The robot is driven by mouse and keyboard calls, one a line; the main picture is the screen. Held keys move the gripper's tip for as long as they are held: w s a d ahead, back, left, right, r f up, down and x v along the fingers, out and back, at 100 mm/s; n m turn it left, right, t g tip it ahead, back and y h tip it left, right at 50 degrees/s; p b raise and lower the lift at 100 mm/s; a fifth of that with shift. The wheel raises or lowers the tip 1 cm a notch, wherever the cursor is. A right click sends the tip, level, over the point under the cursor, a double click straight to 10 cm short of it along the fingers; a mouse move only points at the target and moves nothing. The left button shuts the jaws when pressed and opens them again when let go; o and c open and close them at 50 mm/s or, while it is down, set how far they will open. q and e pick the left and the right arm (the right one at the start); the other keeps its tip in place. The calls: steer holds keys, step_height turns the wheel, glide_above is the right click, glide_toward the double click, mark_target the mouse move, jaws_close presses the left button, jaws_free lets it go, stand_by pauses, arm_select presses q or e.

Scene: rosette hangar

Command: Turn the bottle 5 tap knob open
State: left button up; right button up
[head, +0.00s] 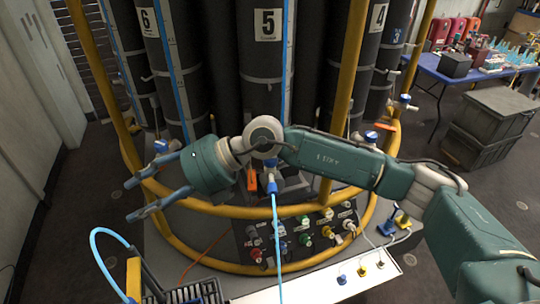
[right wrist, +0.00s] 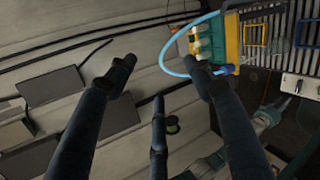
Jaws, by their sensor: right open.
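Bottle 5 (head: 268,75) is a tall dark cylinder with a white "5" label, standing in the middle of the head view. Below it a blue knob (head: 271,163) shows just under my right arm's wrist joint, and part of the tap is hidden by the arm. A blue hose (head: 276,235) runs down from the tap. My right gripper (head: 131,200) is open and empty, left of the tap, with its fingers pointing left and away from it. In the right wrist view its fingers (right wrist: 160,75) are spread with nothing between them. My left gripper is not in view.
A yellow rail (head: 220,210) rings the bottles, with uprights (head: 345,90) close to my right arm. A panel of coloured knobs (head: 305,235) sits below the tap. A yellow-framed rack (right wrist: 232,40) with a looped blue hose shows in the right wrist view. Crates (head: 490,125) stand right.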

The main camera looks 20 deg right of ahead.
steer(key=w+d+f+t+h, duration=0.1)
steer(key=w+d+f+h, duration=0.4)
steer(key=d, duration=0.4)
steer(key=m+t+h, duration=0.2)
steer(key=m+h, duration=0.1)
steer(key=h, duration=0.5)
glide_toward(271, 159)
steer(key=p+x, duration=0.1)
steer(key=x, duration=0.1)
steer(key=p+x, duration=0.2)
steer(key=x, duration=0.1)
steer(key=p+x, duration=0.1)
steer(key=x, duration=0.2)
steer(key=shift+w+d+p, duration=0.1)
steer(key=shift+w+p, duration=0.2)
steer(key=shift+w, duration=0.1)
steer(key=shift+w+f, duration=0.15)
steer(key=shift+f, duration=0.3)
steer(key=shift+r, duration=0.15)
steer(key=c, duration=1.1)
